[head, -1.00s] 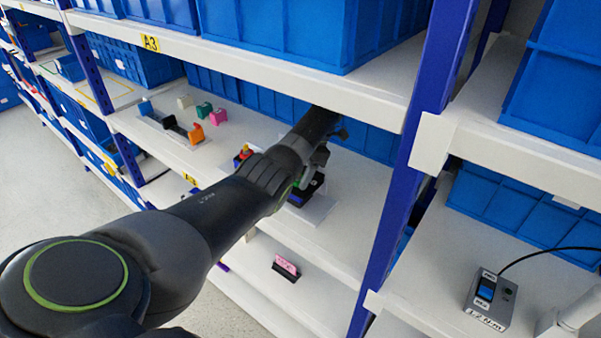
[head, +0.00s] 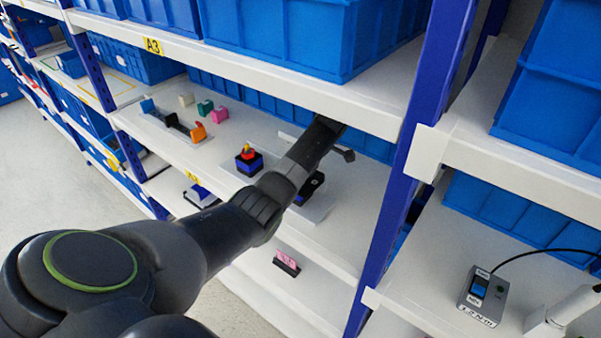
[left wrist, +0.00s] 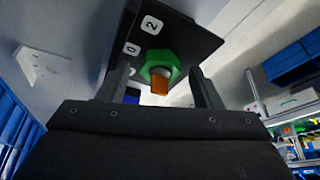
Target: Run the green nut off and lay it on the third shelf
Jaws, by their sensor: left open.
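The green nut (left wrist: 160,65) is in the left wrist view, around an orange stub (left wrist: 159,87) under a dark panel (left wrist: 185,38) with labels reading 0 and 2. My left gripper (left wrist: 159,72) is open, one finger either side of the nut; I cannot tell whether they touch it. In the head view my left arm reaches over a white shelf (head: 350,190), and its gripper and the nut are hidden there. A black device (head: 313,184) on a white plate is partly behind the arm. My right gripper is not in view.
A black and blue block with a red and yellow top (head: 248,160) stands left of the arm. Several coloured blocks (head: 205,108) stand farther left. A blue upright (head: 400,210) stands to the right. The shelf board overhead (head: 270,70) limits height.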

